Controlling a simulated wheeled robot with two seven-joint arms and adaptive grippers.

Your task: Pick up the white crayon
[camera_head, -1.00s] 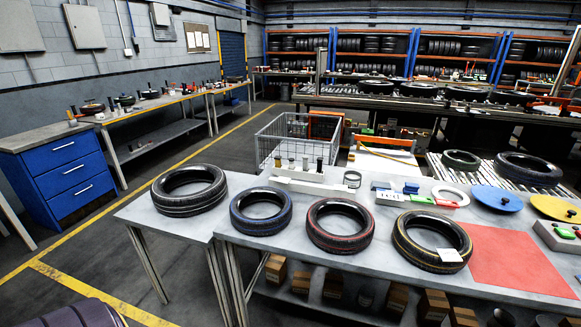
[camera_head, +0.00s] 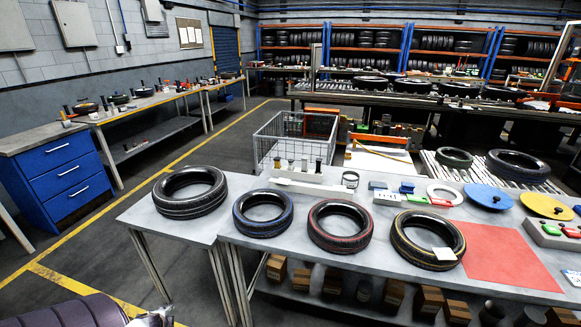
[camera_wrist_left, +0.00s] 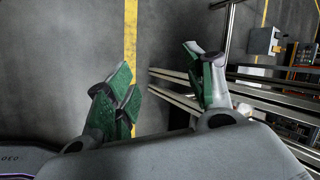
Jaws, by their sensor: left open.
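I cannot make out a white crayon for certain in any view. A holder (camera_head: 310,189) on the long table carries several small upright pieces, some pale and some dark, too small to identify. My left gripper shows only in part at the bottom edge of the head view (camera_head: 153,318), low and to the left of the table. In the left wrist view my left gripper (camera_wrist_left: 160,80) is open, its green fingers apart, with nothing between them but floor and table-frame bars behind. My right gripper is not in view.
Several tyres, including a blue-lined tyre (camera_head: 262,213) and a red-lined tyre (camera_head: 340,226), lie along the table's near side. A red mat (camera_head: 505,258) lies at right. A wire basket (camera_head: 295,137) stands behind the table. The floor at left is clear.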

